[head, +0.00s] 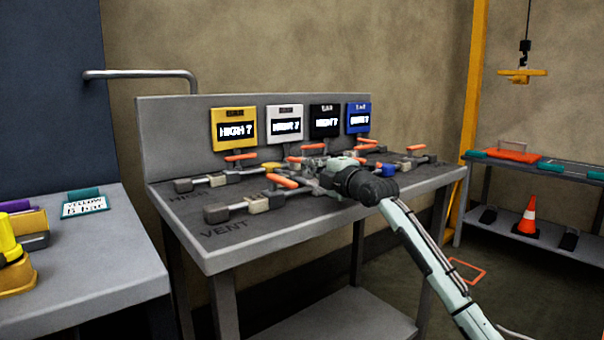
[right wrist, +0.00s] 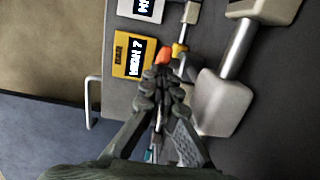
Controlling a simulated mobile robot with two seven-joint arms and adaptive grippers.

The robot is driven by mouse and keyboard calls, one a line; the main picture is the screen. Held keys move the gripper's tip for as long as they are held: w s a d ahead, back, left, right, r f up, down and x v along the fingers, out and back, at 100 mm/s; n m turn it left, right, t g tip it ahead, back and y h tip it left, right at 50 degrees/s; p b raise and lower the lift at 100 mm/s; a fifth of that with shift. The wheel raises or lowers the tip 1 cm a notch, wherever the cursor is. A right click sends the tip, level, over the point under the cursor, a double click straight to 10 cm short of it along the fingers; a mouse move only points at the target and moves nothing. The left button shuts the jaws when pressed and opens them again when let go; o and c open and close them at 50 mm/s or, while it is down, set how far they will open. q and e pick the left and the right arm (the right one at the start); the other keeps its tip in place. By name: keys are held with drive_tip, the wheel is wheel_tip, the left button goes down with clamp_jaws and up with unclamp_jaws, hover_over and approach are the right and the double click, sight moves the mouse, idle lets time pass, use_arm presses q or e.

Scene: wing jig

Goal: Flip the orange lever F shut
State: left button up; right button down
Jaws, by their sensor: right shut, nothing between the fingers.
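Several orange lever handles lie along the grey bench; no letter F is readable, so I cannot tell which one is lever F. One orange handle (head: 283,181) is at the front, left of my right gripper (head: 322,168). Another orange handle (head: 240,157) is further back at the left. My right gripper is shut and empty, low over the middle of the bench among the levers. In the right wrist view its fingers (right wrist: 160,82) are together, just below an orange tip (right wrist: 163,56); whether they touch is unclear. My left gripper is not in view.
Yellow (head: 234,129), white (head: 285,124), black (head: 325,121) and blue (head: 358,118) signs stand along the bench's back panel. Metal pipe pieces (head: 230,212) lie at the front left. A side table (head: 90,285) is at the left; a shelf with a cone (head: 528,217) is at the right.

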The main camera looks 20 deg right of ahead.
drive_tip(key=shift+w+d+r, duration=0.1)
drive_tip(key=shift+w+d, duration=0.05)
drive_tip(key=shift+d, duration=0.35)
drive_tip(key=shift+w+d, duration=0.1)
drive_tip(key=shift+d, duration=0.2)
drive_tip(key=shift+w+d+p, duration=0.5)
drive_tip(key=shift+d, duration=0.15)
drive_tip(key=shift+w+d+p, duration=0.35)
drive_tip(key=shift+w+d, duration=0.05)
drive_tip(key=shift+d, duration=0.05)
drive_tip(key=shift+w+d, duration=0.2)
drive_tip(key=shift+w, duration=0.1)
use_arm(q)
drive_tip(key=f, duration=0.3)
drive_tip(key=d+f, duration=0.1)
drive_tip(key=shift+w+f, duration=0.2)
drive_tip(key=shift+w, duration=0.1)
use_arm(e)
drive_tip(key=shift+s+d, duration=0.1)
drive_tip(key=v, duration=1.1)
drive_tip(key=shift+s, duration=0.35)
